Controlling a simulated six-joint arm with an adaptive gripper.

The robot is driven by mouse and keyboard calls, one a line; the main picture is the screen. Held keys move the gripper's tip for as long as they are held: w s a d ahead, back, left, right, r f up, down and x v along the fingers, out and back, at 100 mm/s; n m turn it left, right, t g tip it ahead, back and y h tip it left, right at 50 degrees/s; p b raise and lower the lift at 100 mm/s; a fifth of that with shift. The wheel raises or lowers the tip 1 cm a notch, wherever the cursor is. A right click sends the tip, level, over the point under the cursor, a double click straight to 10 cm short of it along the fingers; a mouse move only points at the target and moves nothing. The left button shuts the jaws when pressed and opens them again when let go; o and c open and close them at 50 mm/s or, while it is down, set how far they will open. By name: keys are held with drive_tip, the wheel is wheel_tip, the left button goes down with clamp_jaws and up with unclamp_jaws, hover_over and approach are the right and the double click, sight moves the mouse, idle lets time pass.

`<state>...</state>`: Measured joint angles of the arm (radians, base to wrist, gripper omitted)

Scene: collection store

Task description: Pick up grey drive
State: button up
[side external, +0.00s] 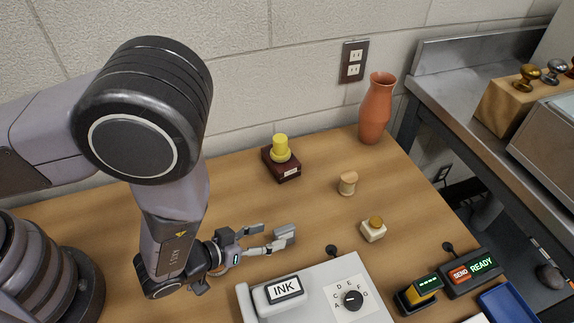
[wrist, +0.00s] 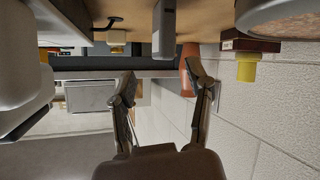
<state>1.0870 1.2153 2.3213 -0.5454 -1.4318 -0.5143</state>
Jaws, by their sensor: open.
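The grey drive (side external: 286,234) appears as a small grey block just at the fingertips of my gripper (side external: 270,239) in the side view. In the wrist view, which is upside down, the grey drive (wrist: 164,32) stands upright on the wooden table, ahead of my gripper (wrist: 163,78) and between the lines of its two fingers. The fingers are spread wide, with nothing held between them. The drive's lower part in the side view is partly hidden by the near finger.
A grey ink machine (side external: 325,290) with a dial stands close to the gripper's near side. Beyond are a white block with a gold button (side external: 373,230), a wooden knob (side external: 347,183), a yellow-topped stamp (side external: 281,155) and a clay vase (side external: 376,108).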

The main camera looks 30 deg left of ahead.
sight(294, 228)
drive_tip(key=x, duration=0.7)
drive_tip(key=shift+w+d+f, duration=0.1)
drive_tip(key=shift+w+f, duration=0.05)
clamp_jaws()
